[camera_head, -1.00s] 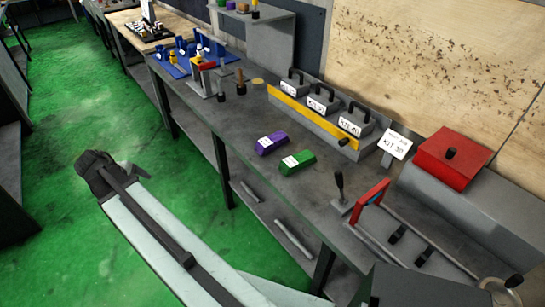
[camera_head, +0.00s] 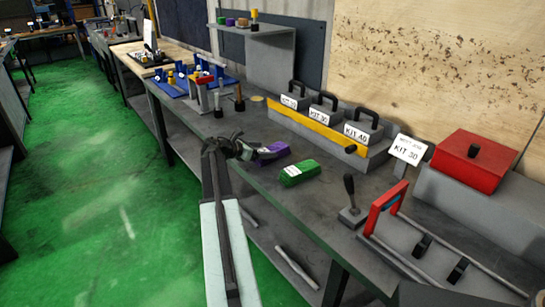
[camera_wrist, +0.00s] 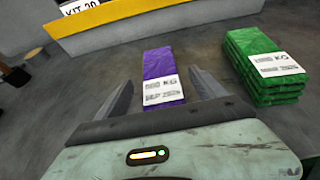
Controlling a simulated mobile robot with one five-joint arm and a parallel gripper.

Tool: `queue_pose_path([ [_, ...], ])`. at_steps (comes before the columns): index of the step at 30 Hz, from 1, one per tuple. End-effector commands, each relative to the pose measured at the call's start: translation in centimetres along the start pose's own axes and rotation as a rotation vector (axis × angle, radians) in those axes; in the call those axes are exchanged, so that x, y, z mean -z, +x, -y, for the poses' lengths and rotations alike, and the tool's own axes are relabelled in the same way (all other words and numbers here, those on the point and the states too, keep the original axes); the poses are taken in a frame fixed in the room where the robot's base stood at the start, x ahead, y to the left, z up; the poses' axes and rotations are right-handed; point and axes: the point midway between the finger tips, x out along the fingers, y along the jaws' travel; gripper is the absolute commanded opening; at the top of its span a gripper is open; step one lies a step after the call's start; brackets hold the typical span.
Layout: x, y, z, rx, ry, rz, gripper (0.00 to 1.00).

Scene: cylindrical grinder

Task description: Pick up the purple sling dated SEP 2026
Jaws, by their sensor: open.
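The purple sling (camera_wrist: 163,67) lies folded flat on the grey bench in the wrist view. Its white label (camera_wrist: 160,91) reads SEP 2026. My gripper (camera_wrist: 164,84) is open, with one finger on each side of the sling's near, labelled end. I cannot tell whether the fingers touch it. In the head view the purple sling (camera_head: 272,152) is partly hidden by my gripper (camera_head: 258,153) at the bench's front half. A stack of green slings (camera_wrist: 265,65) with a white label lies to the right, apart from my gripper. It also shows in the head view (camera_head: 299,173).
A grey tray with a yellow front strip (camera_head: 306,122) holds several labelled kit weights behind the slings. Blue fixtures (camera_head: 180,82) stand farther left.

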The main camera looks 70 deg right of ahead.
Motion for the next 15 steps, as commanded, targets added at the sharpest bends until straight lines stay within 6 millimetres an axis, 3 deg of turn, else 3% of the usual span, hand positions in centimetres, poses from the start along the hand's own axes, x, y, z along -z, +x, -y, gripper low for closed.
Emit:
queue_pose_path([
  [10, 0.3, 4.8, -0.1, 0.002, 0.002, 0.000, 0.80],
  [15, 0.0, 5.1, 0.1, 0.001, 0.001, 0.000, 0.80],
])
